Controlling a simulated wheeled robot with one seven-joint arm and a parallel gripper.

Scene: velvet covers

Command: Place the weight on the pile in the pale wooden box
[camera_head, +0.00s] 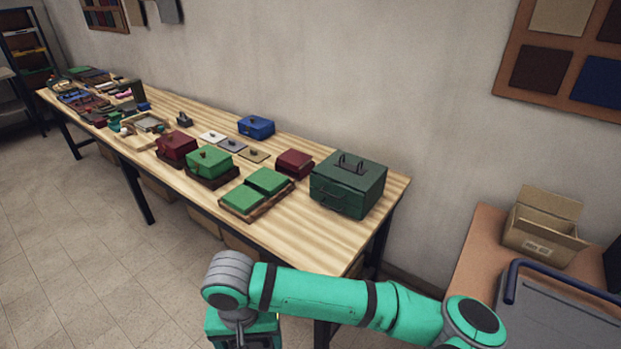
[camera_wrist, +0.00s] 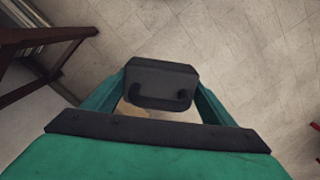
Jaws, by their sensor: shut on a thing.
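My gripper (camera_wrist: 160,100) is shut on a dark grey block-shaped weight (camera_wrist: 158,76) with a looped handle. The weight is held between the two green fingers, above the tiled floor in the wrist view. In the head view my gripper hangs at the bottom edge, in front of the table, and the weight is not seen there. A pale wooden box (camera_head: 130,143) stands on the table at the left of the middle, with something grey-green inside. The pile in it is too small to make out clearly.
The long wooden table (camera_head: 330,228) holds green boxes (camera_head: 210,161), dark red boxes (camera_head: 176,146), a blue box (camera_head: 256,127) and a large dark green case (camera_head: 347,186). A cardboard box (camera_head: 544,220) stands on a side table at right. The table's front right corner is bare.

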